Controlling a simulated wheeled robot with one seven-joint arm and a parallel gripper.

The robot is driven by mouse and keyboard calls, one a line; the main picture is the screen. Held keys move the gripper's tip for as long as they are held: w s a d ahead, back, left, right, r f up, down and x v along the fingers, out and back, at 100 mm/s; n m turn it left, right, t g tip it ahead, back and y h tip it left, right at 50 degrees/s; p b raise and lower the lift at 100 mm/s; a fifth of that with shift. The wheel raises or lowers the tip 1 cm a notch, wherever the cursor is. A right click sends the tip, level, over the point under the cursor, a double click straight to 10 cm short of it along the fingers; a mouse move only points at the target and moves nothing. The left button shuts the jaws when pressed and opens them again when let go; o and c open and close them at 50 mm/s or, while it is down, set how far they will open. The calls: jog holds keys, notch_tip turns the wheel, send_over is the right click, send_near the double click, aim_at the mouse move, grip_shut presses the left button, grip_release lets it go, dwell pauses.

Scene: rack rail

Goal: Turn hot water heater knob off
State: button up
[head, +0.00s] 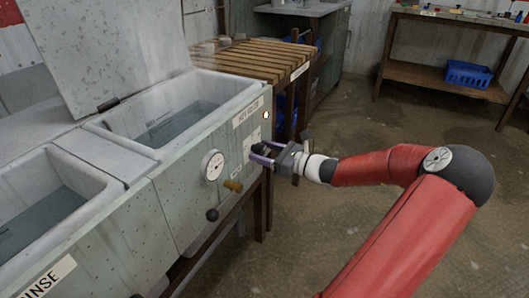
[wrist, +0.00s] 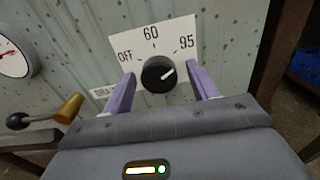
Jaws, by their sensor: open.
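The heater knob (wrist: 158,73) is a round black dial on a white plate (wrist: 125,44) marked OFF, 60 and 95. Its white pointer line slants up and right, between 60 and 95. My gripper (wrist: 161,81) is open, with one purple finger to each side of the knob. I cannot tell whether the fingers touch it. In the head view my gripper (head: 262,152) is at the front panel of the tank unit (head: 190,165), and it hides the knob.
Left of the knob are a round gauge (head: 213,165), a brass-coloured handle (head: 233,186) and a black ball (head: 212,215). A small lamp (head: 266,115) glows above the gripper. A slatted wooden table (head: 245,57) stands behind. The floor to the right is clear.

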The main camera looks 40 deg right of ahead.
jog(key=c, duration=1)
